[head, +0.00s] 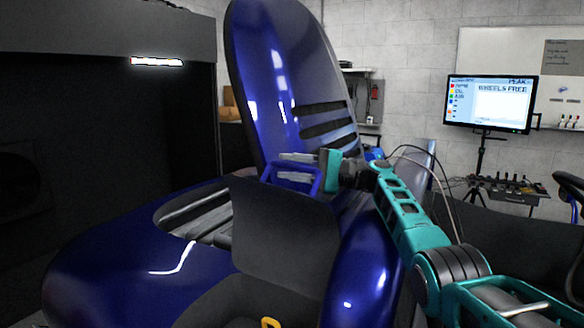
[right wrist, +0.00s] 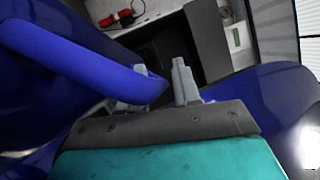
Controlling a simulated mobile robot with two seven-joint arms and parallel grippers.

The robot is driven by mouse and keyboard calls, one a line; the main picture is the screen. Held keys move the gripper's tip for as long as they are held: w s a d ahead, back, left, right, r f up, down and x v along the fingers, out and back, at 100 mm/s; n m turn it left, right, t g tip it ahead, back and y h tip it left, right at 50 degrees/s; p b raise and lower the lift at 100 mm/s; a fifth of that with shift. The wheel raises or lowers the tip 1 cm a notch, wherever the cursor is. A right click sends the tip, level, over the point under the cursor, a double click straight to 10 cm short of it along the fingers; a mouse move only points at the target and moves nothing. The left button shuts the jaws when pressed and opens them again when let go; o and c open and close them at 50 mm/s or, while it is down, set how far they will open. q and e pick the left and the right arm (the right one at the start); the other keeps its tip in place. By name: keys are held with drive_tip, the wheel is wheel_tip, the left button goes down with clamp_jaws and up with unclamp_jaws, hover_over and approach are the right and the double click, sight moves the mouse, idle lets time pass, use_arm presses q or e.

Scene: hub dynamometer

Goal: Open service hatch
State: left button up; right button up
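The service hatch (head: 285,75) is a glossy blue panel with dark slots, and it stands raised, tilted steeply over the blue body (head: 200,270). A blue frame-shaped handle (head: 318,182) is at its lower edge. My right gripper (head: 298,158) is at the top of this handle. In the right wrist view the two grey fingers of my right gripper (right wrist: 160,85) are apart with a gap between them. A thick blue bar (right wrist: 85,68) crosses in front of the left finger and ends at the gap. A firm hold on it does not show. My left gripper is not in view.
An open bay with grey parts (head: 205,225) lies below the hatch. A monitor (head: 490,103) reading "WHEELS FREE" stands at right, beside a small tool table (head: 510,190). A dark housing (head: 95,110) fills the left. Loose cables hang near my right arm.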

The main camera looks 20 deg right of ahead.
drive_tip(key=shift+o, duration=0.6)
drive_tip(key=shift+d, duration=0.1)
drive_tip(key=shift+s+d, duration=0.15)
drive_tip(key=shift+d, duration=0.1)
drive_tip(key=b+v, duration=0.1)
drive_tip(key=v, duration=1.1)
drive_tip(key=shift+b, duration=0.4)
drive_tip(key=shift+d+f, duration=0.1)
